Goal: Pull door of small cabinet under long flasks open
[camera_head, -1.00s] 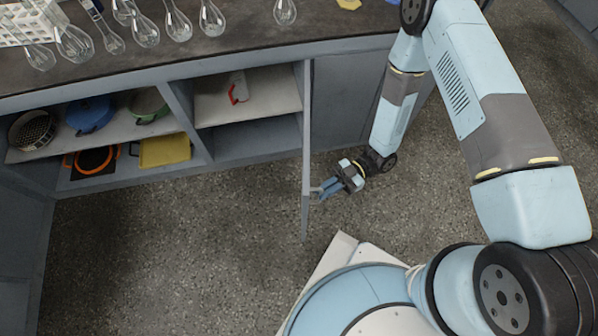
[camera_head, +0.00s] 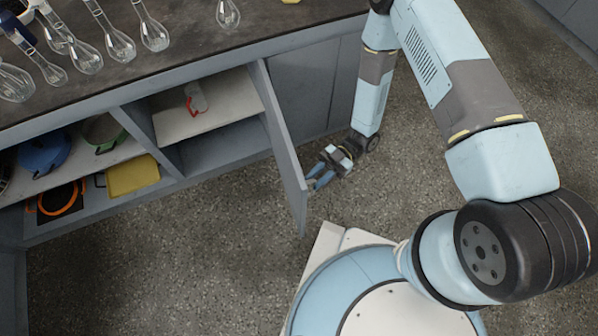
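The grey door (camera_head: 289,160) of the small cabinet stands open in the head view, hinged at the right side of the compartment and jutting out over the floor. The compartment has a shelf (camera_head: 232,112) with a red-handled item (camera_head: 196,98) on it. My gripper (camera_head: 314,179) is low on the right of the door, its blue fingers pointing left at the door near its free edge. Any handle between the fingers is too small to make out, so I cannot tell whether they grip it. Long-necked flasks (camera_head: 117,42) stand on the counter above.
The dark counter (camera_head: 205,48) runs along the top. The open shelves at the left hold a blue pot (camera_head: 44,152), a green pot (camera_head: 102,130), a yellow tray (camera_head: 133,176) and an orange-rimmed item (camera_head: 60,200). The floor (camera_head: 190,260) before the cabinet is clear.

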